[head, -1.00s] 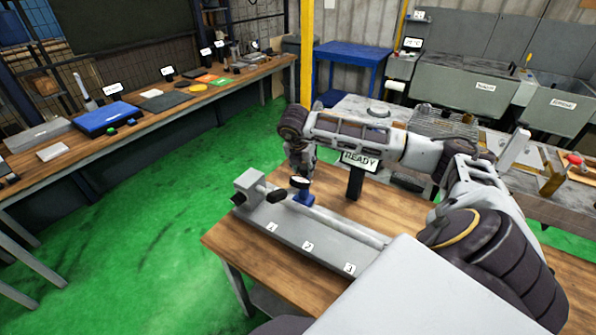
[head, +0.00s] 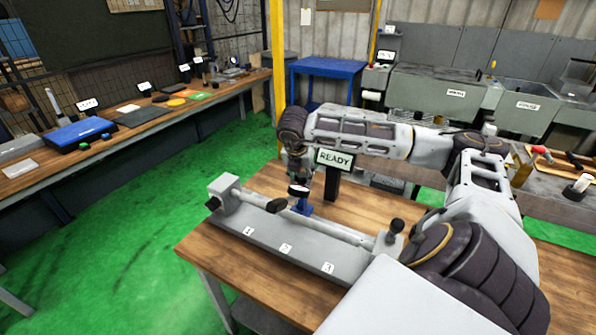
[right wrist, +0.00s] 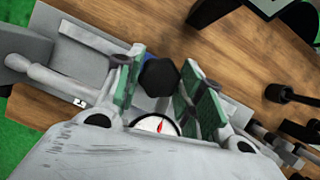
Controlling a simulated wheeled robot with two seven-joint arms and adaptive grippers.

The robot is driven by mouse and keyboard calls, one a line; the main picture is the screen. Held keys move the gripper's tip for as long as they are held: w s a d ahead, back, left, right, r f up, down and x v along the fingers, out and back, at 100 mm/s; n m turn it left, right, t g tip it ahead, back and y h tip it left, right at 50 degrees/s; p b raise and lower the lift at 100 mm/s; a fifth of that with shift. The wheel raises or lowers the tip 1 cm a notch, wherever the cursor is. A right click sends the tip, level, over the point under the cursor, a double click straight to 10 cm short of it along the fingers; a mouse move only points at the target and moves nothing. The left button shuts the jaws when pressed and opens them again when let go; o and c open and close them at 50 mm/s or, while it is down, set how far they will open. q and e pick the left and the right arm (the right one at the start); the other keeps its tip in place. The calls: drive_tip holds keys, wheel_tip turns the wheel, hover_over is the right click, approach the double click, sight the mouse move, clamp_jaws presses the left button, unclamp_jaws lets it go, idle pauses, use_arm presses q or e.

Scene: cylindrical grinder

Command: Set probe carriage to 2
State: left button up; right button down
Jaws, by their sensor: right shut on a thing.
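The probe carriage (head: 304,208) is a small blue block with a round white dial gauge (head: 299,190) on it. It stands behind the bar of the grey fixture (head: 257,240), which carries labels 1 (head: 249,231), 2 (head: 286,248) and 3 (head: 328,268). The carriage looks to be between 1 and 2. My right gripper (head: 298,172) reaches down over it. In the right wrist view the green-padded fingers (right wrist: 158,92) are shut around the carriage, with its dark knob (right wrist: 158,77) and the dial (right wrist: 156,125) between them. My left gripper is out of view.
A READY display (head: 335,159) stands just behind the carriage, close to my right forearm. The fixture's end blocks rise at its left (head: 224,192) and right (head: 388,240). The wooden table (head: 262,180) is bare behind the fixture's left end.

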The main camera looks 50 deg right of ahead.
drive_tip(key=shift+s+d+b, duration=0.2)
drive_tip(key=shift+s+b, duration=0.05)
drive_tip(key=shift+s, duration=0.25)
drive_tip(key=shift+s+d+b, duration=0.15)
drive_tip(key=shift+s+b, duration=0.05)
drive_tip(key=shift+s, duration=0.3)
drive_tip(key=c, duration=0.9)
unclamp_jaws()
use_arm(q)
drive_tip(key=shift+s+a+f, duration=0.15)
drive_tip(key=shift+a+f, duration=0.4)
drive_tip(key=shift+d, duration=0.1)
use_arm(e)
drive_tip(key=shift+a, duration=0.1)
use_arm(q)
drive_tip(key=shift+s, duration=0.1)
use_arm(e)
drive_tip(key=v, duration=1.2)
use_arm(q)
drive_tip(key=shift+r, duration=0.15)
use_arm(e)
drive_tip(key=shift+r, duration=0.15)
